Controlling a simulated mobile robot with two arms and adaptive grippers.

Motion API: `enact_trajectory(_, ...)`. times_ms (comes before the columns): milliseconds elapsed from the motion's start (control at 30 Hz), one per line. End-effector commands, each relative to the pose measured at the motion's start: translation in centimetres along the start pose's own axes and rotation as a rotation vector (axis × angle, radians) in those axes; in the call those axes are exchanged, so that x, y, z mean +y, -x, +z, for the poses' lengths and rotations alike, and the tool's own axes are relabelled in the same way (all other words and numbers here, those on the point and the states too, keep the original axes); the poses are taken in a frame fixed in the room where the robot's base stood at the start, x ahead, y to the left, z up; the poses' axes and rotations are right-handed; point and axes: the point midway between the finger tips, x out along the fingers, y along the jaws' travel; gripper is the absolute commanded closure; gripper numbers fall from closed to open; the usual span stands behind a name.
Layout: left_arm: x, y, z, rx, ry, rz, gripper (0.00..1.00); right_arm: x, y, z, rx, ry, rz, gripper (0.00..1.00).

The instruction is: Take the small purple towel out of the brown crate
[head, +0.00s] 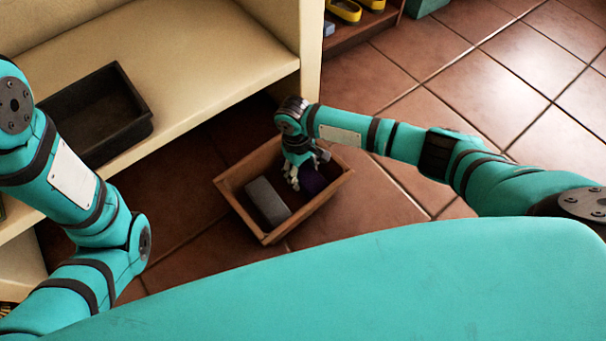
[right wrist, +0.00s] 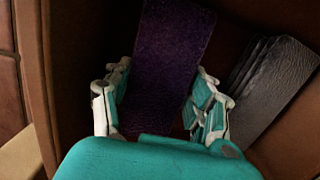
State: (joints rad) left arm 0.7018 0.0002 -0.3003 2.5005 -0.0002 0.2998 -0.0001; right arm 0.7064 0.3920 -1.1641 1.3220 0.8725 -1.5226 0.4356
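The small purple towel (head: 313,181) lies in the brown crate (head: 228,200), partly hidden by my right gripper in the head view. In the right wrist view the towel (right wrist: 165,75) is a dark purple folded strip between the fingers. My right gripper (head: 293,182) points down inside the crate. In the right wrist view (right wrist: 160,85) its fingers are spread, one on each side of the towel; contact is not clear. My left arm shows at the left of the head view, but its gripper is out of frame.
A grey folded cloth or block (head: 267,200) lies in the crate beside the towel, also in the right wrist view (right wrist: 270,85). A black tray (head: 100,115) stands on the cream shelf (head: 215,65) at left. Tiled floor (head: 470,90) to the right is clear.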

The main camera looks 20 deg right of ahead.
Motion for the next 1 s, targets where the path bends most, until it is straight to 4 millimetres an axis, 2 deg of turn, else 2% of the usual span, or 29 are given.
enact_trajectory(33,0.0,0.0,0.0,0.0,0.0,0.0,0.6,0.0,0.0,0.0,0.0,0.0,0.0,0.52)
enact_trajectory(267,0.0,0.0,0.0,0.001,0.0,0.0,0.6,0.0,0.0,0.0,0.0,0.0,0.0,0.82)
enact_trajectory(533,0.0,-0.1,0.0,0.001,0.001,0.0,0.6,0.0,0.1,0.0,0.0,0.0,0.0,0.83)
enact_trajectory(667,-0.1,-0.6,0.2,0.001,0.001,0.0,0.6,0.0,0.9,0.1,0.001,0.0,0.0,0.83)
enact_trajectory(867,-0.6,-1.9,1.2,-0.015,0.004,-0.008,0.6,0.0,3.5,0.5,0.001,0.001,0.0,0.83)
enact_trajectory(1000,-1.2,-0.2,3.4,-0.089,0.01,-0.031,0.6,0.0,5.7,0.8,0.001,0.0,-0.001,0.83)
